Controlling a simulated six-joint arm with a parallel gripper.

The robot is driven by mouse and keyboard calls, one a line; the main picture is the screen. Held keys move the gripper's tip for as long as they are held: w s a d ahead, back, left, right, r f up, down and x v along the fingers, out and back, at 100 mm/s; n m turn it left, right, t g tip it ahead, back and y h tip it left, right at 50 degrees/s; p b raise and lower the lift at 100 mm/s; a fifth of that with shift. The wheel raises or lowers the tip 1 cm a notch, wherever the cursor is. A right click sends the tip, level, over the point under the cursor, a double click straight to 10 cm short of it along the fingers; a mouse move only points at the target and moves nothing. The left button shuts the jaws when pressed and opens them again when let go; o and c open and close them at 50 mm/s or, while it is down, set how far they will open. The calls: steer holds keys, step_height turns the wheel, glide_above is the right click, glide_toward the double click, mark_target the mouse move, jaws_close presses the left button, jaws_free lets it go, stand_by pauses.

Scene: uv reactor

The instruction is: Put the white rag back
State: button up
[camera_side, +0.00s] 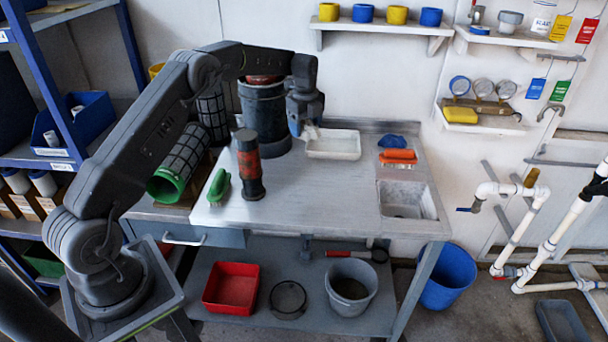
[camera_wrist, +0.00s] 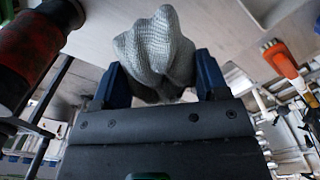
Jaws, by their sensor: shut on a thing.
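My gripper (camera_side: 301,125) is at the back of the metal workbench, pointing down. It is shut on the white rag (camera_side: 312,133), which shows just below and to the right of the fingers. In the wrist view the bunched, greyish-white knitted rag (camera_wrist: 155,45) sits between the two blue fingers of my gripper (camera_wrist: 160,78). A shallow white tray (camera_side: 334,154) stands on the bench just right of the rag. I cannot tell whether the rag touches the tray or the bench.
An orange brush (camera_side: 398,156), a blue cloth (camera_side: 392,142) and a sink (camera_side: 407,200) are right. The bench middle is clear.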

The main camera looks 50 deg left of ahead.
mark_target(304, 172)
steer(key=shift+w+a+r, duration=0.1)
steer(key=shift+a+r, duration=0.2)
steer(key=shift+r, duration=0.3)
steer(key=shift+w+a+r, duration=0.1)
steer(key=shift+a+r, duration=0.15)
steer(key=shift+r, duration=0.35)
step_height(304, 172, down, 17)
steer(key=shift+f, duration=0.2)
steer(key=shift+f, duration=0.2)
steer(key=o, duration=0.8)
steer(key=shift+o, duration=0.2)
steer(key=shift+r, duration=0.1)
